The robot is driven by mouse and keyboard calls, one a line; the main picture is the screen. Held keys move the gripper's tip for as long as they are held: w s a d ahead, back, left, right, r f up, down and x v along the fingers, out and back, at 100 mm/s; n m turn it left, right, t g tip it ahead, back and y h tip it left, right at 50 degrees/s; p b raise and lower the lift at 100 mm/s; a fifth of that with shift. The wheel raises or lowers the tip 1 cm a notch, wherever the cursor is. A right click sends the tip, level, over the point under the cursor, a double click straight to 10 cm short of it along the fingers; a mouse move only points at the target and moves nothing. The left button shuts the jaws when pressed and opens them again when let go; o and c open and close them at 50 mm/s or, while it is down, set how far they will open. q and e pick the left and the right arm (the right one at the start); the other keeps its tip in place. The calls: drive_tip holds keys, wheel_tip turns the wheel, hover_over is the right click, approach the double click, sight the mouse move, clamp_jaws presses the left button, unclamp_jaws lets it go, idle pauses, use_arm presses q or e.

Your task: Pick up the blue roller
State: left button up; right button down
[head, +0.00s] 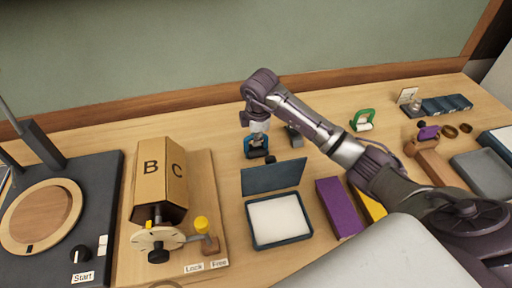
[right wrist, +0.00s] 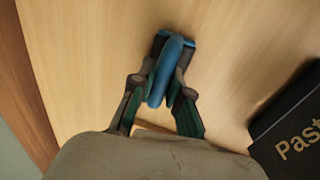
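The blue roller (head: 249,150) is near the back middle of the table, below my right gripper (head: 258,130) in the head view. In the right wrist view the blue roller (right wrist: 172,58) shows a rounded blue handle over a wider blue bar. My right gripper's fingers (right wrist: 164,84) lie along both sides of the handle and seem to press on it. Whether the roller rests on the table or is slightly raised cannot be told. My left gripper is not in view.
An open dark case (head: 277,244) with a white pad lies in front of the roller; its lid (head: 272,178) stands up. A purple block (head: 338,208) and green tool (head: 362,121) are to the right. A boxed crank device (head: 160,180) is left. Bare table lies left of the roller.

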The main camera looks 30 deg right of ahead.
drive_tip(key=shift+r, duration=0.2)
idle(0.4)
drive_tip(key=shift+w+r, duration=0.1)
drive_tip(key=shift+r, duration=0.1)
drive_tip(key=r+b, duration=0.1)
drive_tip(key=d+r+b, duration=0.1)
drive_tip(key=r, duration=0.1)
drive_tip(key=shift+s+r, duration=0.2)
drive_tip(key=shift+r, duration=0.1)
drive_tip(key=s+d+r+b, duration=0.3)
drive_tip(key=d+r, duration=0.3)
drive_tip(key=d, duration=0.3)
drive_tip(key=shift+s+d+r, duration=0.3)
drive_tip(key=shift+s+r, duration=0.05)
drive_tip(key=shift+s, duration=0.55)
